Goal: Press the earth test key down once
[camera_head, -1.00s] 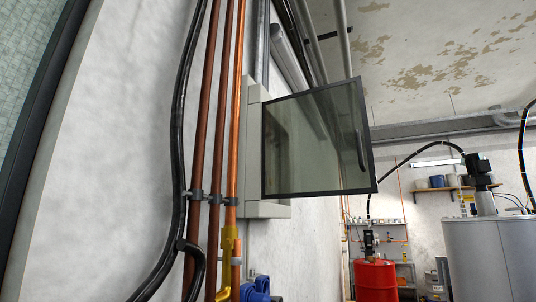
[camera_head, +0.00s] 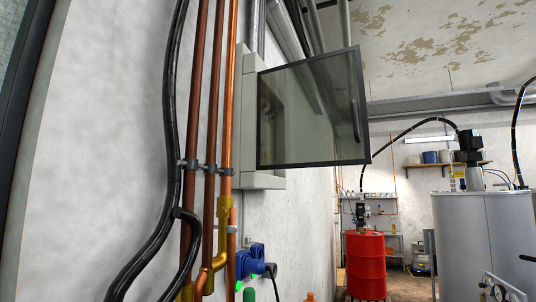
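No earth test key can be made out in this view. A pale grey wall cabinet (camera_head: 247,125) hangs on the left wall with its framed glass door (camera_head: 312,110) swung open towards the right. The cabinet's inside is mostly hidden and shows only dimly through the tinted glass. Neither of my grippers is in view.
Copper pipes (camera_head: 227,100) and a black cable (camera_head: 172,110) run down the wall left of the cabinet. A blue fitting (camera_head: 250,262) sits below it. A red drum (camera_head: 366,266) and a large grey tank (camera_head: 485,240) stand to the right.

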